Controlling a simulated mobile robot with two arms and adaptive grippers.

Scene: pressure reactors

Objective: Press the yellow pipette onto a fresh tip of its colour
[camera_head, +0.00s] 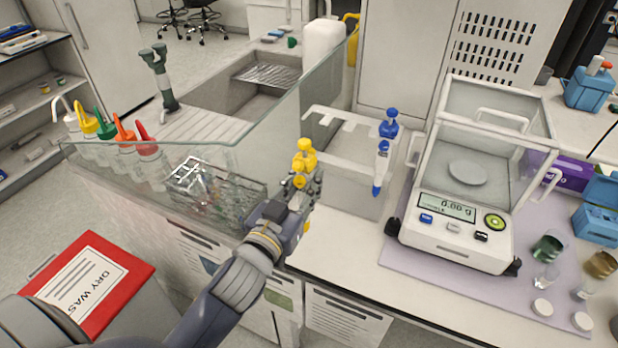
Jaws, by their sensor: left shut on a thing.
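The yellow pipette (304,158) stands roughly upright in my left gripper (301,187), its yellow top showing above the fingers. The gripper is shut on its body, in front of the white pipette stand (345,117). The pipette's lower end is mostly hidden behind the gripper, so I cannot tell whether it bears a tip. I make out no yellow tips for certain. Blue boxes (587,91) at the right edge may be tip boxes, but their contents do not show. My right gripper is not in view.
A blue pipette (383,155) hangs on the stand. A balance (467,190) stands to the right on a lilac mat (420,262). A glass screen (270,125), a wire rack (230,203) and wash bottles (147,150) are at the left. Small jars (547,248) stand at the right.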

